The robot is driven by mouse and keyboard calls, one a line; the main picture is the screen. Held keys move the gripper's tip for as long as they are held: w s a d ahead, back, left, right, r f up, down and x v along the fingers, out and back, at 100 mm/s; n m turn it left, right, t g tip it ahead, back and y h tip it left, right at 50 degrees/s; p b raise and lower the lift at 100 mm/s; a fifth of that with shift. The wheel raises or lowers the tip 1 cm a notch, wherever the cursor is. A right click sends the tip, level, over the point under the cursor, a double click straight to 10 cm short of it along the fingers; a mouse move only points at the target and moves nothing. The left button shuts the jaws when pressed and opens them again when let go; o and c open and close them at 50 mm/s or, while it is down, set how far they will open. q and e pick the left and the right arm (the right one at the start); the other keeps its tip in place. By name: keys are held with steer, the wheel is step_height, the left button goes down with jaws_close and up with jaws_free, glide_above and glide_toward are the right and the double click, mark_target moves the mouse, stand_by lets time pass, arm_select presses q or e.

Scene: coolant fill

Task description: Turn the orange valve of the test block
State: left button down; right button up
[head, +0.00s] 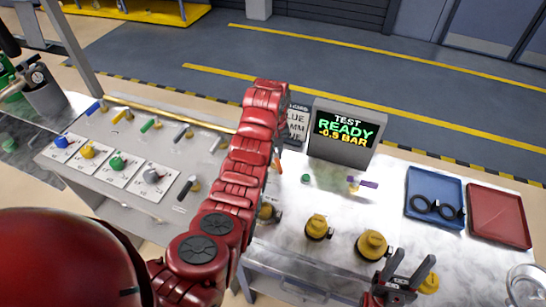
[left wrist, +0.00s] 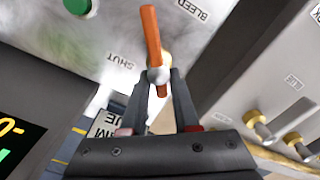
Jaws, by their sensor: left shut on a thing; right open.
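The orange valve (left wrist: 151,35) has a bar handle on a pale round hub, set in a light panel in the left wrist view. My left gripper (left wrist: 161,80) is shut on the valve, its fingers on both sides near the hub and the handle's lower part. Printed words SHUT (left wrist: 121,62) and BLEED (left wrist: 194,9) flank the handle. In the head view only a sliver of the orange valve (head: 278,166) shows beside my red left arm, which hides most of the block and my left gripper. My right gripper (head: 397,275) is open and empty at the bottom right.
A display (head: 344,131) reads TEST READY -0.5 BAR. A purple lever (head: 362,182), a green button (head: 305,178) and yellow caps (head: 317,227) are close by. A blue tray (head: 424,183) holds black rings. A red tray (head: 498,217) looks empty. Coloured levers (head: 122,116) stand on the left bench.

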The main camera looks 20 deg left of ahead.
mark_target(276, 153)
arm_select(q)
steer(key=m, duration=0.6)
steer(key=shift+d+f, duration=0.15)
steer(key=shift+d, duration=0.25)
stand_by(0.3)
steer(key=c, duration=0.7)
jaws_free()
steer(key=shift+o, duration=0.2)
step_height(276, 153, up, 9)
steer(key=p, duration=0.6)
step_height(276, 153, up, 9)
steer(key=shift+f, duration=0.2)
steer(key=shift+f, duration=0.1)
